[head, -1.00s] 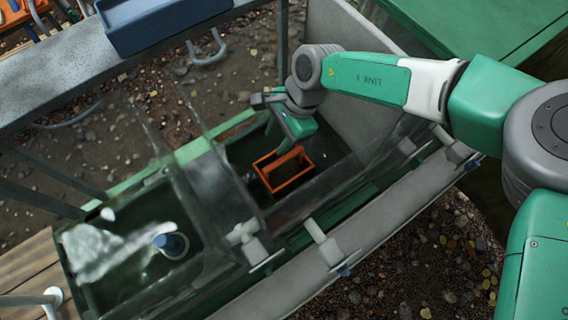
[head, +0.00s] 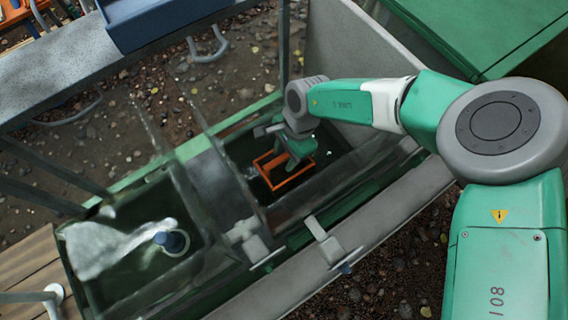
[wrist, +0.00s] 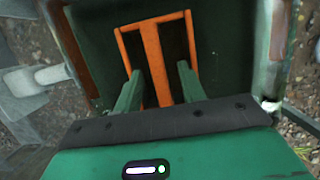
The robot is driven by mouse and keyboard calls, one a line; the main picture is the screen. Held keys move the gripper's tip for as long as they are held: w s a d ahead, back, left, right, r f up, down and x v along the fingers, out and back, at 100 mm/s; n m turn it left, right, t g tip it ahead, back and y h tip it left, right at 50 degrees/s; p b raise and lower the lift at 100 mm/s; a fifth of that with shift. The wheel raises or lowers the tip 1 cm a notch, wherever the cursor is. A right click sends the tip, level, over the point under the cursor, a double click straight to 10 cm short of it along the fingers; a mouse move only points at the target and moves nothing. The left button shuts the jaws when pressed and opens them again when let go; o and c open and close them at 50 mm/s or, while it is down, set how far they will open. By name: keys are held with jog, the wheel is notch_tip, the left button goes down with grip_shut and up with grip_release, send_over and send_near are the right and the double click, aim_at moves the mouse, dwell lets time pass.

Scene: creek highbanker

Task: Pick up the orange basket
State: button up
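The orange basket (head: 291,183) is an open rectangular frame with a middle bar. It sits inside a dark green trough compartment. In the wrist view the basket (wrist: 151,50) is straight ahead, with its middle bar running away from me. My gripper (wrist: 160,72) is open, one green finger on each side of that bar, with gaps showing between fingers and bar. In the head view my gripper (head: 289,163) is low over the basket and hides part of its far side. I cannot tell how deep the fingertips reach.
The trough's walls (head: 350,205) close in around the basket, with a tall grey panel (head: 340,65) behind. Clear upright panels stand to the left, past them a compartment with white foam and a blue cylinder (head: 171,242). A blue bin (head: 160,22) sits on a grey shelf.

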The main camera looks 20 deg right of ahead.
jog(key=shift+f, duration=0.2)
dwell(0.5)
grip_shut()
